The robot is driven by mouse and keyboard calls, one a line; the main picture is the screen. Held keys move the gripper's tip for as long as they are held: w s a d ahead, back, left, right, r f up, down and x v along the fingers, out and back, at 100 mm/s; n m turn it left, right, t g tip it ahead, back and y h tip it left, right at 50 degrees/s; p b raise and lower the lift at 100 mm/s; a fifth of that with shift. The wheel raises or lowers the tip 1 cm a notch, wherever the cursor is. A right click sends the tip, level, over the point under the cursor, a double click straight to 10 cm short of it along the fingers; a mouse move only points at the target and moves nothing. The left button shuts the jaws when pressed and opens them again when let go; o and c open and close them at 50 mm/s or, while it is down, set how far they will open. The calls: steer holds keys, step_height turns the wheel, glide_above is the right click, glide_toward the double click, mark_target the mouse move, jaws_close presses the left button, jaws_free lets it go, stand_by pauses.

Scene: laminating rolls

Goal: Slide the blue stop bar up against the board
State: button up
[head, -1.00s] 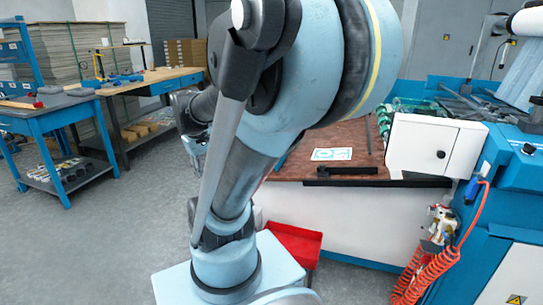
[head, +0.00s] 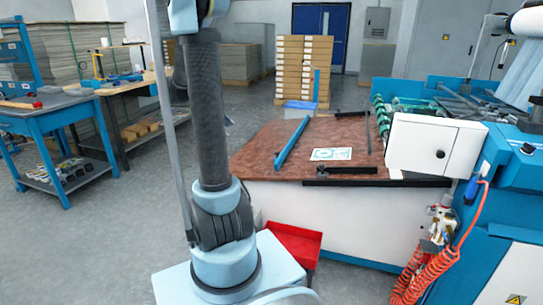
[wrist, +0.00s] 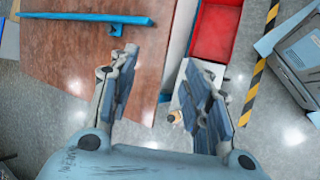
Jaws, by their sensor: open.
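The blue stop bar (head: 292,142) lies slantwise on the brown tabletop (head: 252,152), left of a flat white sheet with a green print (head: 331,154), which looks like the board. A gap of bare tabletop lies between them. In the wrist view the bar (wrist: 85,16) crosses the top left, with a small blue piece below its right part. My gripper (wrist: 160,72) is open and empty, above the tabletop's edge and apart from the bar. The gripper is outside the head view, and the board does not show in the wrist view.
A black bar (head: 340,182) lies along the table's front edge, and a thin dark rod (head: 368,132) lies right of the board. A white box (head: 435,147) and green rollers (head: 380,115) border the right side. A red bin (head: 292,242) sits below the front edge.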

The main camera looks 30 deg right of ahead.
steer(key=w+d+f+n+g+h, duration=0.1)
steer(key=w+d+f+n+h, duration=0.1)
steer(key=w+d+f, duration=0.45)
steer(key=w+d+f+n+g+h, duration=0.15)
steer(key=w+d, duration=0.25)
steer(key=w, duration=0.6)
steer(key=w+d+f+g+h, duration=0.1)
steer(key=d+f, duration=0.1)
steer(key=f, duration=0.3)
steer(key=w+d+f+n+g+h, duration=0.1)
steer(key=w+d+f+g+h, duration=0.1)
steer(key=f, duration=0.4)
steer(key=w+d+f+n+g+h, duration=0.1)
steer(key=f, duration=0.5)
steer(key=shift+w+d+g, duration=0.25)
steer(key=shift+d+g, duration=0.1)
steer(key=shift+d, duration=0.05)
steer(key=shift+s+d+f, duration=0.2)
steer(key=shift+s+d, duration=0.05)
steer(key=shift+d, duration=0.2)
steer(key=x, duration=1.6)
steer(key=shift+d+r, duration=0.25)
jaws_close()
steer(key=shift+s, duration=0.1)
